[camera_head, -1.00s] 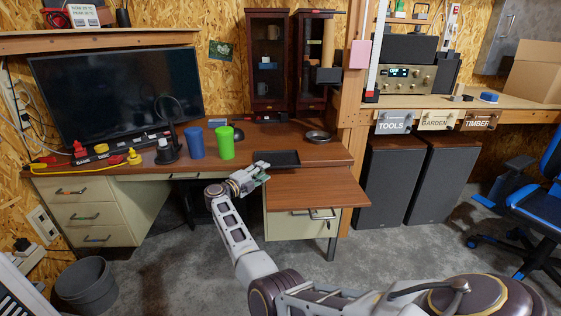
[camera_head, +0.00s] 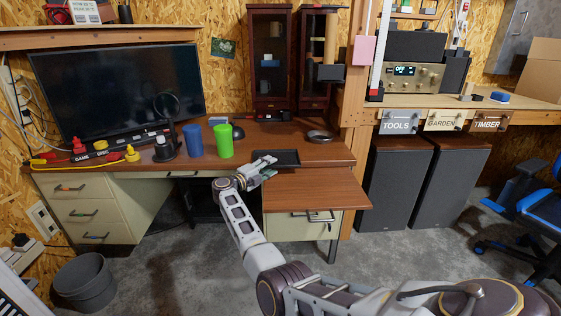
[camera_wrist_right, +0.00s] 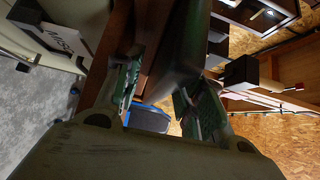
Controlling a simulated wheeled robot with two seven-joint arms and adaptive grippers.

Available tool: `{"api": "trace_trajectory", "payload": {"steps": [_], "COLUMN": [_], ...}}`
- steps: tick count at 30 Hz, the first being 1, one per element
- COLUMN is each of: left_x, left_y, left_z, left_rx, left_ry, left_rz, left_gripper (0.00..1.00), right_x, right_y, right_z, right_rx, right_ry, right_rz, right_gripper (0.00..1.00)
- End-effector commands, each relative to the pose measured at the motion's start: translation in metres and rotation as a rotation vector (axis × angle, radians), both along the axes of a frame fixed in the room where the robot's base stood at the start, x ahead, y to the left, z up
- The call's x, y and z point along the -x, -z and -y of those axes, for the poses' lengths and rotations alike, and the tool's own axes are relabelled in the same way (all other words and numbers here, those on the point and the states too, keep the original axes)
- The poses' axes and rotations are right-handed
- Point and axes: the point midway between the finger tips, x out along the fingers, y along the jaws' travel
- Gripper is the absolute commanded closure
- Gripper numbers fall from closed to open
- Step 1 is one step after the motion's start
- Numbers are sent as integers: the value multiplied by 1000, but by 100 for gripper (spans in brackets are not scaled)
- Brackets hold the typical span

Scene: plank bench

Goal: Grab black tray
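The black tray (camera_head: 286,159) lies flat on the brown desk, near its front edge, in the head view. My right gripper (camera_head: 266,168) is at the tray's left front corner. In the right wrist view, the green-padded fingers of this gripper (camera_wrist_right: 160,95) are spread apart. A dark slab that looks like the tray (camera_wrist_right: 182,50) reaches in between them, closer to the right-hand finger. A gap shows beside the left-hand finger, so the grip is not closed. My left gripper is not in view.
Blue (camera_head: 193,140) and green (camera_head: 223,141) cups stand left of the tray. A dark round dish (camera_head: 321,136) is behind it to the right. A lower brown desk surface (camera_head: 315,190) extends in front. Dark cabinets (camera_head: 270,60) stand behind.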

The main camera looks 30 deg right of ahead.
Motion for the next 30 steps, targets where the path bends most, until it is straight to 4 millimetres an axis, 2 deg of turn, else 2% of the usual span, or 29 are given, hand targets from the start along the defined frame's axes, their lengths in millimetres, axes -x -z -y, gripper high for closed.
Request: {"api": "trace_trajectory", "payload": {"steps": [3,17,26,30], "left_x": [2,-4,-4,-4], "left_y": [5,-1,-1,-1], "left_z": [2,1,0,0], "left_rx": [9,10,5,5], "left_ry": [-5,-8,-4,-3], "left_rz": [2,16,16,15], "left_gripper": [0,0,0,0], "right_x": [-1,-1,-1,-1], "right_y": [0,0,0,0], "right_z": [0,1,1,1], "right_rx": [0,0,0,0], "right_ry": [-1,-1,-1,-1], "right_rz": [-1,0,0,0], "right_gripper": [61,61,98,100]}}
